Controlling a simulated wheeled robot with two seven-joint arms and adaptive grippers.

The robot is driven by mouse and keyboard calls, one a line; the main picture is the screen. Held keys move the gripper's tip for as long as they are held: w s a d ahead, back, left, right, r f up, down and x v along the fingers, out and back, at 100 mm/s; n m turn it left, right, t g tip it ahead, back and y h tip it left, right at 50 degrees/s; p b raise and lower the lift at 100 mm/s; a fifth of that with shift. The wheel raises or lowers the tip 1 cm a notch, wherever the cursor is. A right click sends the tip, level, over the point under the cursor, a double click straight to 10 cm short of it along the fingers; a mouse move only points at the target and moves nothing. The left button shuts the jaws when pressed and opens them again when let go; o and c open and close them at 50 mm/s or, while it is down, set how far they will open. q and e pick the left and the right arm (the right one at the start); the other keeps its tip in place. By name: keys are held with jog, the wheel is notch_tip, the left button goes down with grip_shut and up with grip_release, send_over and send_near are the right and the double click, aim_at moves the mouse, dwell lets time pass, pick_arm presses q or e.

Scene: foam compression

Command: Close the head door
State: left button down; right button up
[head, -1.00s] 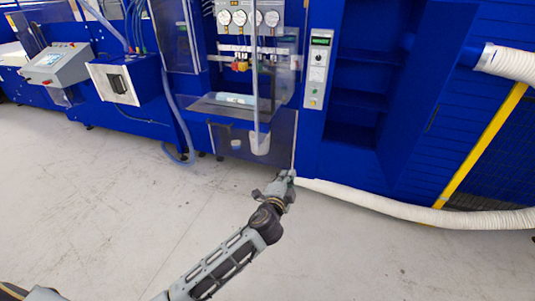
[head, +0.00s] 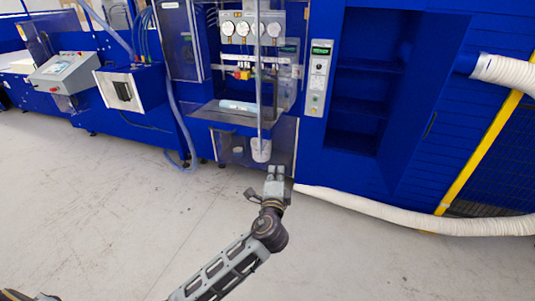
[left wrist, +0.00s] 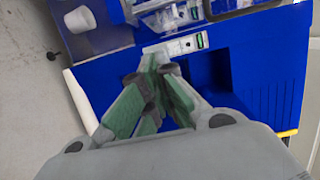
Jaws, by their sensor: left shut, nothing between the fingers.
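The blue machine has a clear panel with a long grey vertical bar (head: 259,75) in front of its open bay; this looks like the head door, standing out from the bay, but its hinge side is hard to tell. My left gripper (head: 276,170) is shut and empty, below the bar and in front of the machine's lower clear panel (head: 228,146), apart from the bar. In the left wrist view its green-padded fingers (left wrist: 160,65) meet at the tips, with the control strip (left wrist: 180,46) beyond. My right gripper is not in view.
A white cup (head: 261,150) shows at the lower panel. A white hose (head: 400,212) runs along the floor to the right. A control strip (head: 318,78) and open blue shelves (head: 360,95) stand right of the bay.

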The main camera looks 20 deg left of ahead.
pick_arm(q)
jog(key=shift+w, duration=0.15)
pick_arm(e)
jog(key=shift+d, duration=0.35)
pick_arm(q)
jog(key=w+a+p, duration=0.3)
jog(key=w+a, duration=0.3)
jog(key=w, duration=0.3)
jog(key=shift+w, duration=0.35)
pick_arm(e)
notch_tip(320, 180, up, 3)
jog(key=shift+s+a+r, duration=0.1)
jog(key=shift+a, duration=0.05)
pick_arm(q)
jog(key=shift+a, duration=0.1)
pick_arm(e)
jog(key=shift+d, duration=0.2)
